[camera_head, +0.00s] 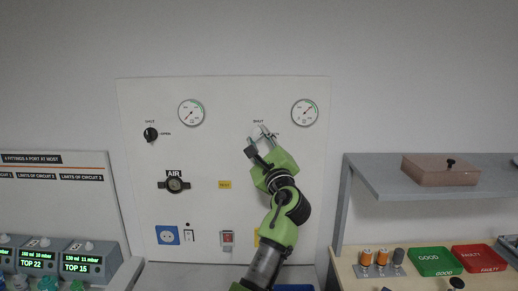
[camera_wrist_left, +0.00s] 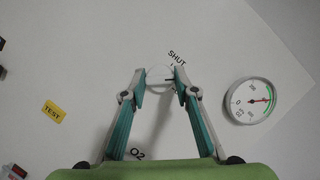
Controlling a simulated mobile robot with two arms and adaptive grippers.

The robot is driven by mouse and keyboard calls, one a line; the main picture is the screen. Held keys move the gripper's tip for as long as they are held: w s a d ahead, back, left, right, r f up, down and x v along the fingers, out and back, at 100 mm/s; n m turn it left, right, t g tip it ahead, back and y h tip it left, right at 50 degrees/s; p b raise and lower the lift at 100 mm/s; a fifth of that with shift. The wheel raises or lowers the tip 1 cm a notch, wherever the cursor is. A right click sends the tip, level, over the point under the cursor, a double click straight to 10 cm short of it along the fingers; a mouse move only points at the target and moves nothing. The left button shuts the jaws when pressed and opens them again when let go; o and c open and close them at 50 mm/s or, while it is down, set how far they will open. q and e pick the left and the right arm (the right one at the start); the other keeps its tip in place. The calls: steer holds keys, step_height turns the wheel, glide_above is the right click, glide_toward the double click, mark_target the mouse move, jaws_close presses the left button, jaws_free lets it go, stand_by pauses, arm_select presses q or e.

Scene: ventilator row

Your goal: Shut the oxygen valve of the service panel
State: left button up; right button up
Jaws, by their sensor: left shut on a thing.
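The service panel (camera_head: 215,215) is a pale upright board on the wall. The oxygen valve is a white round knob in the left wrist view (camera_wrist_left: 158,76), below a SHUT label and above an O2 label. My left gripper (camera_head: 263,138) reaches up to it from below. In the left wrist view its two fingertips (camera_wrist_left: 160,74) are on either side of the knob, shut on it. In the head view the gripper mostly hides the knob. A round gauge (camera_head: 304,112) is to its right and also shows in the left wrist view (camera_wrist_left: 251,101).
A black knob (camera_head: 151,134) and another gauge (camera_head: 191,112) are on the panel's left side. An AIR outlet (camera_head: 174,185) and a yellow label (camera_head: 224,185) are lower. A grey shelf (camera_head: 390,181) with a brown box (camera_head: 440,172) juts out at the right.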

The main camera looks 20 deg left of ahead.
arm_select(q)
steer(key=shift+n+g+b, duration=0.3)
steer(key=shift+n+g, duration=0.2)
steer(key=shift+n, duration=0.7)
steer(key=n+g, duration=0.1)
steer(key=n, duration=0.2)
steer(key=shift+d+r+y, duration=0.1)
steer(key=shift+y, duration=0.2)
steer(key=n, duration=0.2)
steer(key=n+g, duration=0.1)
steer(key=n, duration=0.1)
steer(key=shift+r+g, duration=0.1)
steer(key=shift+g, duration=0.2)
steer(key=shift+n+h, duration=0.4)
steer(key=o, duration=1.1)
